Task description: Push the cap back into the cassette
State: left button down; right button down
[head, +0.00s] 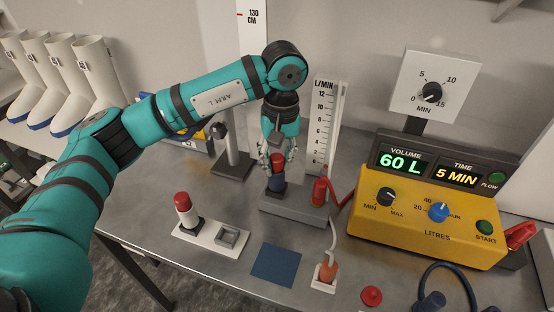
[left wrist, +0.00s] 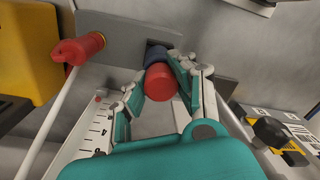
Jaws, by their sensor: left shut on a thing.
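My left gripper (head: 277,170) points down over the grey block (head: 300,209) and is shut on a red cap (head: 277,160). The cap sits over a dark blue cassette body (head: 277,184), which stands upright in the block. In the left wrist view, the cap (left wrist: 160,84) is between the two fingers of the gripper (left wrist: 162,65), with the blue body (left wrist: 156,55) just beyond it. The fingers hide part of both, so I cannot tell how far the cap is in. My right gripper is not in view.
A white holder (head: 206,236) with a red-topped white piece (head: 185,208) stands to the left. A yellow pump (head: 425,225) is at the right. A red connector (head: 320,191) is on the block's right end. A blue mat (head: 276,265) and a loose red cap (head: 371,295) lie in front.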

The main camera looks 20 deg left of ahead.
aim_at(278, 157)
pick_arm(q)
jog(key=shift+s+f+b, duration=0.2)
jog(key=shift+f+b, duration=0.05)
jog(key=shift+f, duration=0.25)
jog(key=shift+s+f+b, duration=0.2)
jog(key=shift+f, duration=0.3)
jog(key=c, duration=1)
grip_release()
jog(key=shift+o, duration=0.2)
jog(key=r, duration=0.9)
jog(key=shift+w+d+r, duration=0.1)
jog(key=shift+w+d, duration=0.1)
jog(key=shift+w, duration=0.1)
jog(key=shift+w+r, duration=0.15)
